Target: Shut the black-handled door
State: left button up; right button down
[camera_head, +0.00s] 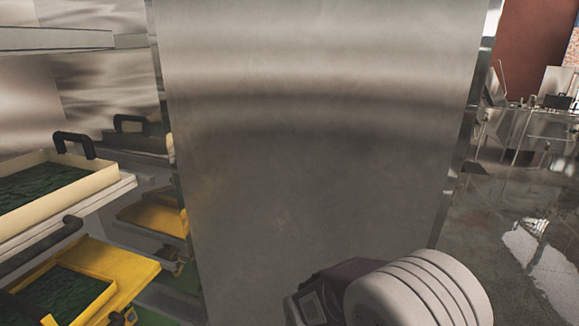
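A tall, flat brushed-steel panel (310,150) fills the middle of the head view, standing upright. It looks like a door leaf or a cabinet side; I cannot tell which. No black handle shows on its face. Black handles do show at the left, on a cream-rimmed tray (105,181) and near a yellow-rimmed tray below it. A white ribbed and dark arm part, seemingly mine, is low in front of the panel at the bottom right of centre. Neither gripper's fingers can be seen.
Steel surfaces beside the trays mirror a handle and yellow parts. A steel shelf edge (55,39) crosses the upper left. To the right of the panel is a shiny grey floor (490,250), with a metal table (525,125) holding small items farther back.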

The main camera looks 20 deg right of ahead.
aim_at(303, 139)
jog(key=l+u, duration=0.15)
jog(key=l, duration=0.3)
jog(key=k+l+u, duration=0.15)
jog(key=l, duration=0.35)
jog(key=k+l+u, duration=0.2)
jog(key=l, duration=0.25)
jog(key=l+u, duration=0.15)
jog(key=l, duration=0.3)
jog(key=k+l+u, duration=0.15)
jog(key=l, duration=0.25)
jog(key=k+l+u, duration=0.15)
jog(key=l, duration=0.25)
jog(key=k+l+u, duration=0.2)
jog(key=l+u, duration=0.2)
jog(key=l, duration=0.3)
jog(key=l+u, duration=0.2)
jog(key=l, duration=0.3)
jog(key=k+l+u, duration=0.2)
jog(key=l, duration=0.25)
jog(key=l+u, duration=0.2)
jog(key=l, duration=0.3)
jog(key=k+l+u, duration=0.2)
jog(key=l, duration=0.25)
